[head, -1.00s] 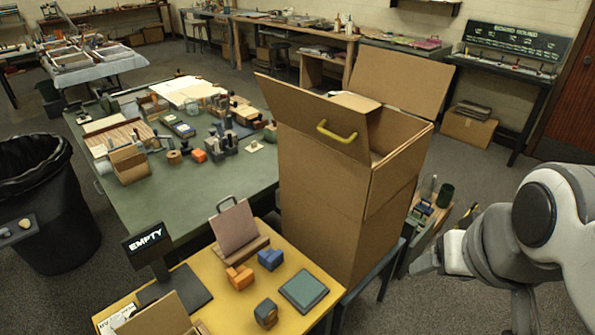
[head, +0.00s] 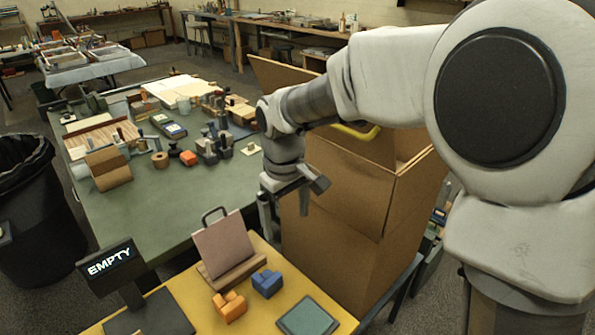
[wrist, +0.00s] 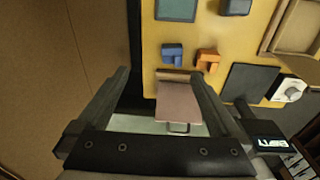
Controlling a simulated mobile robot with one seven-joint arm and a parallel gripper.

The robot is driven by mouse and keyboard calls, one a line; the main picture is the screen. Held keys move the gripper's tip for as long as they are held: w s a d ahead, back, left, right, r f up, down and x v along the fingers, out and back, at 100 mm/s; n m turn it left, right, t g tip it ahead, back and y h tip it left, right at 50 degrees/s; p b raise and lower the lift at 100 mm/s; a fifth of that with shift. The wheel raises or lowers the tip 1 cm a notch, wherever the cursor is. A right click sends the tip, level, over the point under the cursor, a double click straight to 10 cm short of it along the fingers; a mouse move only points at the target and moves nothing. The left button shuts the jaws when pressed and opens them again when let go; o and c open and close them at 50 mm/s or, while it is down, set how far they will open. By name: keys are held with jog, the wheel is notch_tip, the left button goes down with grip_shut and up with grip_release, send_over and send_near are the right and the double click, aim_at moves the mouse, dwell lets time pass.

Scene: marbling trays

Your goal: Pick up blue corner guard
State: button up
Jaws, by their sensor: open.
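The blue corner guard (head: 267,283) is a small notched block on the yellow table (head: 190,291). It sits right of the orange corner guard (head: 229,305) and near the teal square pad (head: 308,318). My gripper (head: 284,207) is open and empty, pointing down above the table's back edge beside the cardboard box. It is higher than the blue guard and apart from it. In the wrist view the blue corner guard (wrist: 172,53) lies beyond the open fingers (wrist: 159,75), left of the orange one.
A mauve board (head: 224,246) leans on a wooden stand close to my gripper. A tall open cardboard box (head: 335,240) stands just right. An EMPTY sign (head: 110,262) is at left. The green table (head: 165,210) behind holds many small items.

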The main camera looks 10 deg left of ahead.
jog(key=a+f+n+b, duration=0.1)
jog(key=a+f+n, duration=0.1)
jog(key=a+f, duration=0.4)
jog(key=b, duration=0.3)
send_over(272, 279)
jog(key=shift+g, duration=0.4)
jog(key=f, duration=1.1)
jog(key=shift+s+a+f, duration=0.1)
jog(key=shift+a+f, duration=0.1)
jog(key=shift+a, duration=0.15)
jog(key=shift+d+f+b, duration=0.2)
jog(key=shift+f+b, duration=0.2)
jog(key=shift+f, duration=1.2)
jog(key=shift+d+f+b, duration=0.2)
jog(key=shift+f+b, duration=0.15)
jog(key=shift+f, duration=1.2)
jog(key=c, duration=1.3)
jog(key=shift+o, duration=0.2)
jog(key=shift+r, duration=0.1)
jog(key=shift+r, duration=0.1)
